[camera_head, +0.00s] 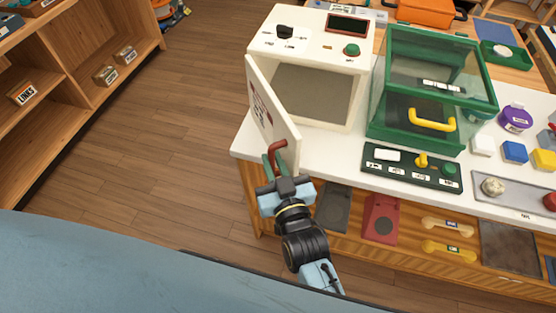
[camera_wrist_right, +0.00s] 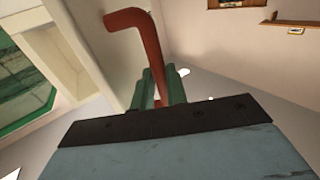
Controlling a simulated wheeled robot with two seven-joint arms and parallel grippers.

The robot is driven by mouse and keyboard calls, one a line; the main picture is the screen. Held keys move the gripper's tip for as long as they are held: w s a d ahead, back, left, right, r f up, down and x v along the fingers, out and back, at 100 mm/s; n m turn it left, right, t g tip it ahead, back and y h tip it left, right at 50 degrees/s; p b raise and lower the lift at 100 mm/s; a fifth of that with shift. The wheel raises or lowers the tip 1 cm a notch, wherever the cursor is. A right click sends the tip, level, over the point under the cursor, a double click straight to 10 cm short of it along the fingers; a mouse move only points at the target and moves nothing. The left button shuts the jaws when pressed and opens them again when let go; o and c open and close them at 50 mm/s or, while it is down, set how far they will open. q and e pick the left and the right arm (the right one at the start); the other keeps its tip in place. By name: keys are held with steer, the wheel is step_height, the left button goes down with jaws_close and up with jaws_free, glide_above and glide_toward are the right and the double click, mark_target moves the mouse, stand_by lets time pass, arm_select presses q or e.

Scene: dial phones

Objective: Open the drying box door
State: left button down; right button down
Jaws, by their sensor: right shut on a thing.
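The drying box (camera_head: 330,55) is a cream cabinet with a dial, a dark display and a green button on top. Its door (camera_head: 268,115) stands swung open to the left, and the grey interior shows. A red-brown handle (camera_head: 278,148) is on the door; it also shows in the right wrist view (camera_wrist_right: 147,45). My right gripper (camera_head: 273,163) has its green fingers shut on the handle. In the right wrist view the fingers (camera_wrist_right: 160,90) close around the handle's lower part. My left gripper is not in view.
A green-framed clear box (camera_head: 385,115) with a yellow handle stands right of the drying box. A dark green control panel (camera_head: 412,168) lies in front of it. Wooden shelves (camera_head: 85,50) stand at the left, with open floor between.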

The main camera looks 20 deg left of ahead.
steer(key=c, duration=1.4)
jaws_free()
steer(key=shift+w, duration=0.1)
steer(key=v, duration=1.3)
steer(key=shift+s+p, duration=0.2)
steer(key=shift+p, duration=0.1)
steer(key=shift+d, duration=0.15)
